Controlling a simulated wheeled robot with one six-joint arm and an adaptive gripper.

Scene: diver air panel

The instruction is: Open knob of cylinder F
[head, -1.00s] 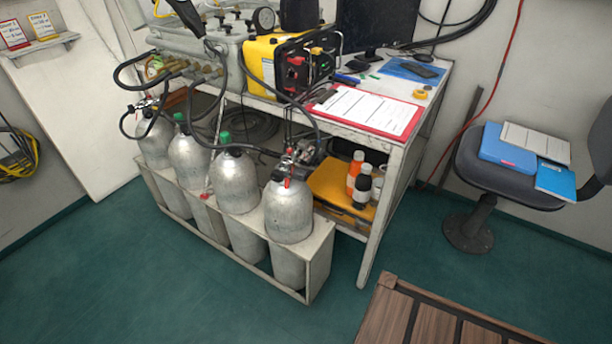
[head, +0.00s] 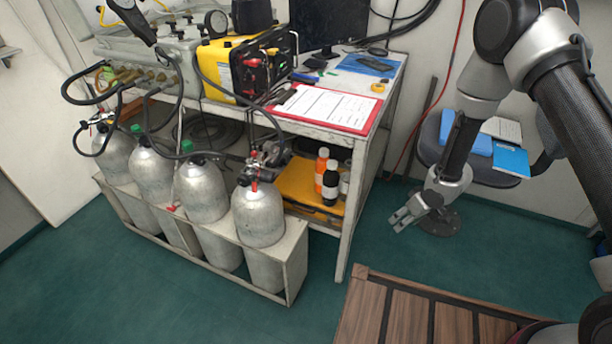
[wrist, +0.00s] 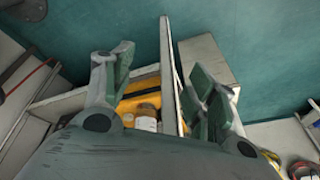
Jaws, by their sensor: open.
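Several silver gas cylinders stand upright in a pale rack on the floor. The rightmost cylinder (head: 258,215) has a valve with a red part (head: 254,185) and a hose. The leftmost cylinder (head: 110,158) also carries a valve and hose. The two middle cylinders (head: 205,195) have green tops (head: 186,146). No letter is legible, so I cannot tell which is F. My gripper (head: 398,221) is open and empty, in the air right of the bench and apart from the cylinders. Its spread fingers (wrist: 163,72) show in the wrist view.
The bench (head: 350,190) stands behind the rack, with a yellow tray (head: 300,184) and bottles (head: 330,182) on its lower shelf. A chair with blue folders (head: 510,160) is at right. A wooden slatted platform (head: 405,320) lies in front; teal floor is clear between.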

